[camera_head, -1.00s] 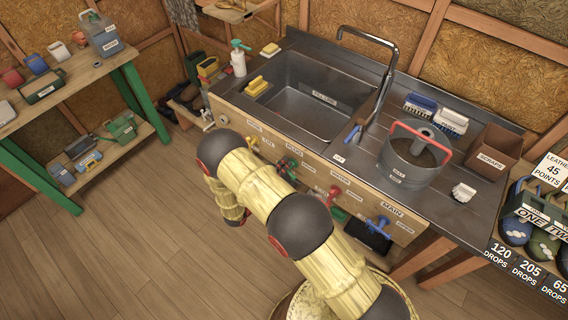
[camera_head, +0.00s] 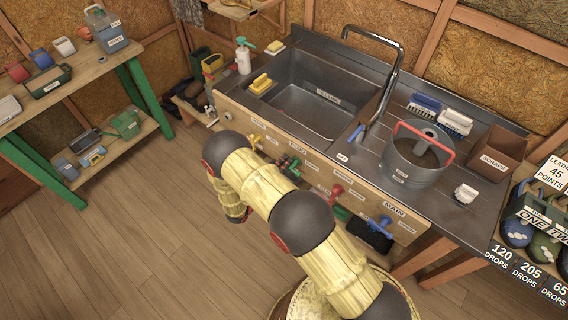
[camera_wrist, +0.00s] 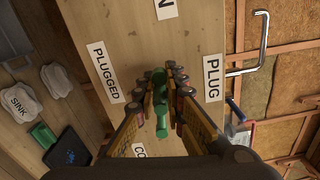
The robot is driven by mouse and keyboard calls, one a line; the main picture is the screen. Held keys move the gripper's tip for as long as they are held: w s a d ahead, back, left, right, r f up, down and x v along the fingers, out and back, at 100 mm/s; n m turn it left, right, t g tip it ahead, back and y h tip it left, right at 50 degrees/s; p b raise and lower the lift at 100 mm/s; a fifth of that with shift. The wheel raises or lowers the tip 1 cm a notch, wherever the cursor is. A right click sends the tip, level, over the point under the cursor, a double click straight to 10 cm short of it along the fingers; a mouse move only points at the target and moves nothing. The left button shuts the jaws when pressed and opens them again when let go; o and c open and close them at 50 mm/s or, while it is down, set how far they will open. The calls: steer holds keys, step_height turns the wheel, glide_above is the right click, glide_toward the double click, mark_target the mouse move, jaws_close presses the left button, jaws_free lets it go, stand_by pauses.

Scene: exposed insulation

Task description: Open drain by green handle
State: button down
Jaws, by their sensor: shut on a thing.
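The green handle (camera_wrist: 161,108) shows between my fingers in the wrist view, in front of a pale wooden panel with PLUG and PLUGGED labels on opposite sides of it. My gripper (camera_wrist: 162,82) is shut on it, one finger along each side. In the head view my gripper (camera_head: 287,165) is at the front panel (camera_head: 318,170) below the sink, with the green handle small and partly hidden there. The sink basin (camera_head: 310,105) is above and behind the panel; its drain is too small to make out.
A yellow handle (camera_head: 255,140) is left of the green one on the panel; red (camera_head: 337,191) and blue (camera_head: 380,224) handles are to its right. A metal bucket (camera_head: 415,155) stands on the counter. Open floor (camera_head: 130,240) lies to the left.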

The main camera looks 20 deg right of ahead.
steer(key=shift+s+d+f, duration=0.25)
steer(key=shift+s+f, duration=0.05)
steer(key=shift+s, duration=0.1)
steer(key=c, duration=2)
jaws_free()
steer(key=shift+o, duration=0.8)
steer(key=shift+r, duration=0.1)
steer(key=shift+w, duration=0.1)
steer(key=shift+a+r, duration=0.1)
steer(key=v, duration=1.2)
